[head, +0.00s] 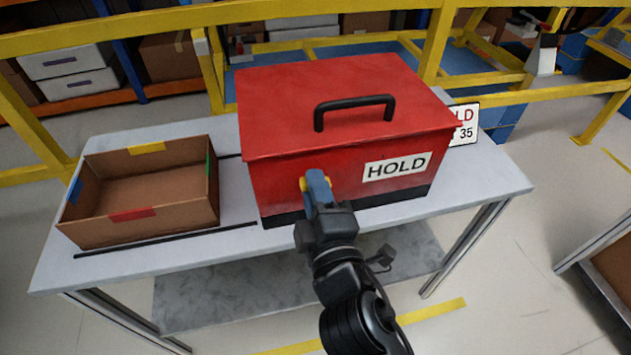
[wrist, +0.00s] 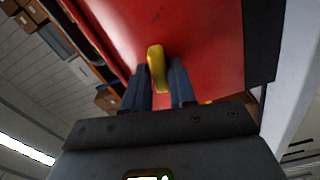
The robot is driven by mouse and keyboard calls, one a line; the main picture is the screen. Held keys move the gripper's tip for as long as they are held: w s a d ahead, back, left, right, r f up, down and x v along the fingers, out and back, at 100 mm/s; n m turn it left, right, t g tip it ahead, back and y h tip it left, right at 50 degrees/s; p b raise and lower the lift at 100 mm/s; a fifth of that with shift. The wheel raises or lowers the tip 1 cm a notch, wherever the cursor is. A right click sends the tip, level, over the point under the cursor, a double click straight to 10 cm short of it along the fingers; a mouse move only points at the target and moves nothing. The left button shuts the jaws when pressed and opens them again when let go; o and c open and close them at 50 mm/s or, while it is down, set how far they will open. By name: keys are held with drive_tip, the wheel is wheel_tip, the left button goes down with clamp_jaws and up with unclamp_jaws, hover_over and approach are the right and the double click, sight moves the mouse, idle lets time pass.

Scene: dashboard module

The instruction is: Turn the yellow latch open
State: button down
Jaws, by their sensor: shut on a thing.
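The yellow latch (wrist: 157,66) is on the front face of a red box (head: 340,95) with a closed lid and a black handle on top. In the wrist view the latch stands between my two blue fingers, its end reaching past their tips. In the head view only a small yellow part of the latch (head: 303,184) shows beside my gripper (head: 316,180), which hides the rest. My gripper (wrist: 160,75) is shut on the latch at the left part of the box front. A HOLD label (head: 397,167) is to the right of it.
The box stands on a grey table (head: 485,185). An open cardboard tray (head: 140,235) with coloured tape marks is to the left, and a sign (head: 464,124) stands behind the box's right side. Yellow rails (head: 300,10) run behind the table.

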drive_tip(key=shift+n+p, duration=0.45)
drive_tip(key=shift+n, duration=0.75)
drive_tip(key=shift+f, duration=0.1)
drive_tip(key=c, duration=1.1)
unclamp_jaws()
drive_tip(key=shift+b+v, duration=0.75)
drive_tip(key=shift+v, duration=3.2)
